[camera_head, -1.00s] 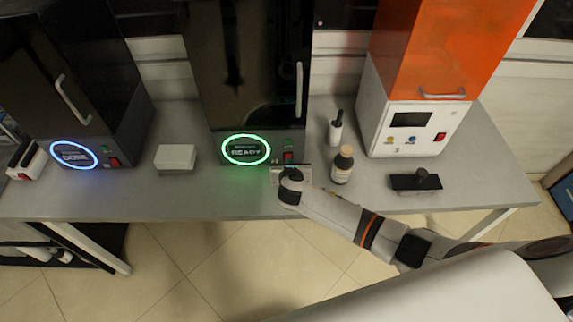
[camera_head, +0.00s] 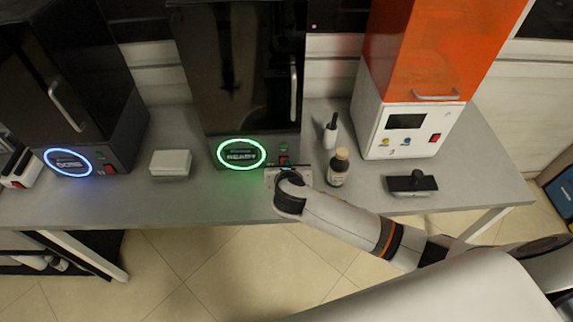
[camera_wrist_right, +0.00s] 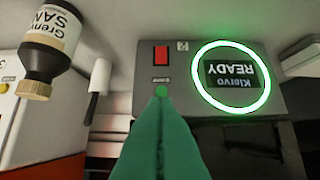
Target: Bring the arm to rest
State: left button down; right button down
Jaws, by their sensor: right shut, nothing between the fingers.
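My right arm reaches in from the right in the camera_head view, its wrist over the front of the bench; the right gripper (camera_head: 285,171) points at the middle machine (camera_head: 260,140). In the right wrist view its fingers (camera_wrist_right: 160,95) are shut and empty, the tips overlapping the area by a small green button (camera_wrist_right: 161,90). I cannot tell whether they touch it. The machine's round display (camera_wrist_right: 231,78) glows green and reads READY. My left gripper is not in view.
A white box (camera_head: 171,163) lies left. A dark object (camera_head: 411,184) sits before the orange-topped machine (camera_head: 400,128). Floor in front of the bench is clear.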

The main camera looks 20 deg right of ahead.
jog(key=shift+s, duration=0.1)
jog(key=s+d+m+g+y, duration=0.3)
jog(key=s+m+g, duration=0.4)
jog(key=s+m, duration=2.3)
notch_tip(320, 180, down, 31)
jog(key=g+b, duration=0.2)
jog(key=b, duration=0.2)
jog(key=s+d+f+g+b, duration=0.1)
jog(key=s+d+f+b, duration=0.1)
jog(key=s+f, duration=1.4)
jog(key=shift+d+f, duration=0.45)
jog(key=shift+d, duration=0.05)
